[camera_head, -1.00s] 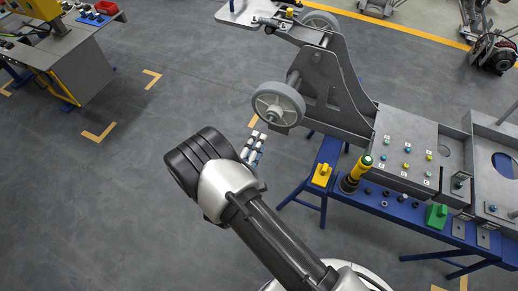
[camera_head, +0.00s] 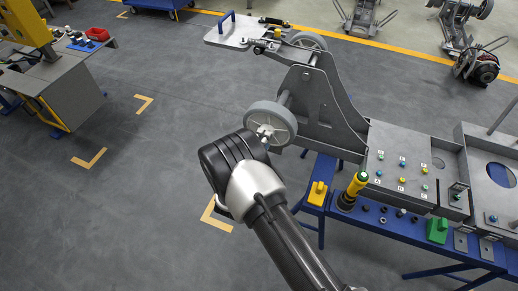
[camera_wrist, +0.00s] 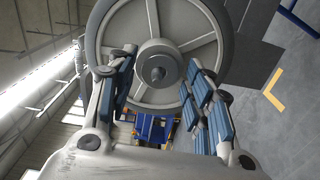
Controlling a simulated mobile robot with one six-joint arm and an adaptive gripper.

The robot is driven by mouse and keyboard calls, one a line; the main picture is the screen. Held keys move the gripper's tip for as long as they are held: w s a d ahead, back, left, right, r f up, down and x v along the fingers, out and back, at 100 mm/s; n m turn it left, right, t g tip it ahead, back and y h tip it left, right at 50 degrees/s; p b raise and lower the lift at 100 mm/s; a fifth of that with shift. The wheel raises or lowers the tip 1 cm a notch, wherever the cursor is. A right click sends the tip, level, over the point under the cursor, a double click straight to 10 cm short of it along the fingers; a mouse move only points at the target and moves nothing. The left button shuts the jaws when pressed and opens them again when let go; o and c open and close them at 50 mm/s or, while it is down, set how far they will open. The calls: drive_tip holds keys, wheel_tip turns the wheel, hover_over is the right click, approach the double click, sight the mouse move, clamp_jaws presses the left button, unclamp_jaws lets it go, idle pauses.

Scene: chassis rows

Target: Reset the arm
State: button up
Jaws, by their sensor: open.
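My gripper (camera_wrist: 160,95) is open in the wrist view, its blue-padded fingers apart with nothing between them. Beyond the fingers is a grey spoked wheel (camera_wrist: 150,20) with a round hub. In the head view the same kind of wheel (camera_head: 271,119) sits on the side of a grey chassis (camera_head: 315,100). My arm's dark wrist joint is in front of the wheel's lower left, and most of my gripper is hidden behind it. I cannot tell whether the fingers touch the wheel.
A blue bench (camera_head: 378,222) carries a yellow block (camera_head: 317,194), a yellow-and-black tool (camera_head: 353,190), a green block (camera_head: 437,230) and a panel with coloured buttons (camera_head: 400,165). A grey workstation (camera_head: 65,85) with a red bin (camera_head: 97,35) stands left. The floor between is clear.

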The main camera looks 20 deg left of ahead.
drive_tip(key=shift+w, duration=0.15)
drive_tip(key=shift+c, duration=0.6)
drive_tip(key=c, duration=0.7)
drive_tip(key=o, duration=0.4)
drive_tip(key=c, duration=0.3)
drive_tip(key=shift+s+a, duration=0.15)
drive_tip(key=shift+s, duration=1.4)
drive_tip(key=shift+s+a, duration=0.1)
drive_tip(key=shift+s, duration=1.45)
drive_tip(key=shift+c, duration=0.2)
